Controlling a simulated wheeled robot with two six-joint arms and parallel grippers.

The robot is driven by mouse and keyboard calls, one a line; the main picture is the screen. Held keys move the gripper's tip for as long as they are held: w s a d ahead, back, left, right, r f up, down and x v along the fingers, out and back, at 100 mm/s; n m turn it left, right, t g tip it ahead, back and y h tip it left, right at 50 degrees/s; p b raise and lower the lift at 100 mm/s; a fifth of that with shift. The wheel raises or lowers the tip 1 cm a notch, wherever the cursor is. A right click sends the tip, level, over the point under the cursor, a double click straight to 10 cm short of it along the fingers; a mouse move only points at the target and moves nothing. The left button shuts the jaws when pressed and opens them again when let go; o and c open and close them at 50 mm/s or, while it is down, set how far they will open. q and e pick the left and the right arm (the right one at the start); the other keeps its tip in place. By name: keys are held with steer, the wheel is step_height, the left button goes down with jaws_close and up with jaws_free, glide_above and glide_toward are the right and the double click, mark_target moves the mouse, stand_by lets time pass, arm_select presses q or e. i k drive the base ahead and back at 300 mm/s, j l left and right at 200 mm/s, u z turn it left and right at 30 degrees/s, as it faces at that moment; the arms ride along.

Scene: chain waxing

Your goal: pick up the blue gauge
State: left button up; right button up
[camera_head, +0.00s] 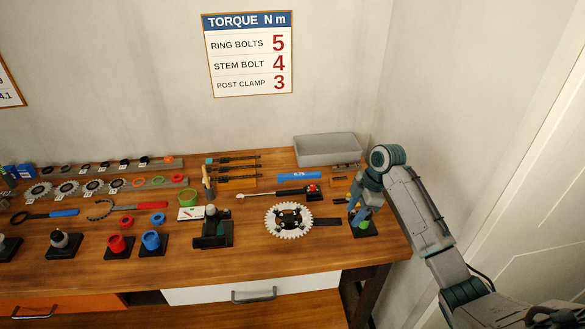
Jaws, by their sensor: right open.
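The blue gauge (299,176) is a flat bar with pale marking on it. It lies on the wooden bench toward the back, in front of the grey bin. My right gripper (356,219) is open at the right end of the bench, pointing down near a small black stand with a green part. The gripper is to the right of the gauge and nearer the front, apart from it. Its fingertips are small and partly merged with the things behind them. My left gripper is not in view.
A grey bin (327,150) stands at the back right. A torque wrench (275,194) lies just in front of the gauge. A chainring (289,220) on a black mount is nearer the front. Several tools and rings fill the left side. The wall is close on the right.

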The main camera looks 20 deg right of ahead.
mark_target(280, 177)
steer(key=i, duration=1.05)
